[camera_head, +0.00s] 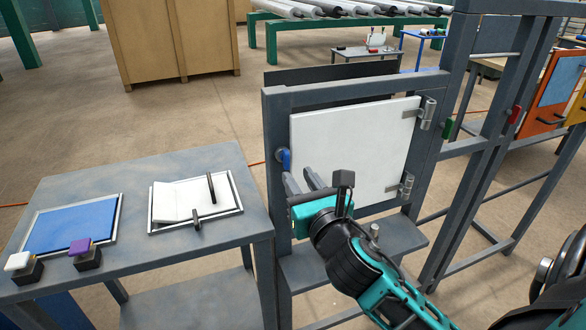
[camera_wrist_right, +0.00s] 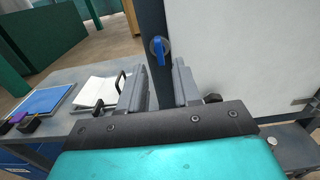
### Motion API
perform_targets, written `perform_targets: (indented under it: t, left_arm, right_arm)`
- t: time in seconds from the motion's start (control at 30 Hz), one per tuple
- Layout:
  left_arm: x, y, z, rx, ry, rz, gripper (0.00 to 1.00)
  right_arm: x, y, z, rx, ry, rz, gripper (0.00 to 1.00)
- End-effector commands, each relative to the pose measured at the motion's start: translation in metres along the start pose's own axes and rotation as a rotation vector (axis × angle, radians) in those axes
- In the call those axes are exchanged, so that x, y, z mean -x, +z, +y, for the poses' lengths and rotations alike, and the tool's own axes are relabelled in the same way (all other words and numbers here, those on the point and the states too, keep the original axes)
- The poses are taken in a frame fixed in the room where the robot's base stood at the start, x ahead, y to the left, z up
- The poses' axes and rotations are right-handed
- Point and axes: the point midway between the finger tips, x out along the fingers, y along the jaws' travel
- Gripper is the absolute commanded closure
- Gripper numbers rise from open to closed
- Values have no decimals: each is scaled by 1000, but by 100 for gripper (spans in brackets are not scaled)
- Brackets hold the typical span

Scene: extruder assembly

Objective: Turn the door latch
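The door latch (camera_head: 285,159) is a small blue handle on the grey frame, at the left edge of the white door (camera_head: 350,145). The door appears closed, with metal hinges on its right side. In the right wrist view the latch (camera_wrist_right: 160,49) points roughly downward from a round mount. My right gripper (camera_head: 301,180) is open and empty, just below the latch in the head view. In the right wrist view its two fingers (camera_wrist_right: 159,80) are apart, and the latch shows in line with the gap, just past the fingertips. Contact is not visible. My left gripper is not in view.
A grey table (camera_head: 150,185) stands at the left with a blue panel (camera_head: 72,222), a tray with a white sheet and black handle (camera_head: 196,200), and two button boxes. A grey shelf (camera_head: 400,237) sits below the door.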

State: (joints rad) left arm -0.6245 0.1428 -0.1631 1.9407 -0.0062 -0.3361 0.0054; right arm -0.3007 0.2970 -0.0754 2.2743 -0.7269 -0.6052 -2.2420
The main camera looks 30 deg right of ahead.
Motion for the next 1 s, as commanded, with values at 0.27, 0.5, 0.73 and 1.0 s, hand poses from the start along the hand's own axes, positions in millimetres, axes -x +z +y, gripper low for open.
perform_targets:
  t: [0.27,0.5,0.73,1.0]
  left_arm:
    - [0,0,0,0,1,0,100]
    - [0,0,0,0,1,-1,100]
    - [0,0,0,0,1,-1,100]
    - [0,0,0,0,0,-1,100]
  right_arm:
    - [-35,0,0,-3,-1,-1,68]
    - [-48,0,0,-1,2,1,68]
    - [-50,-1,0,-2,1,1,68]
    - [-50,-1,0,-2,1,1,86]
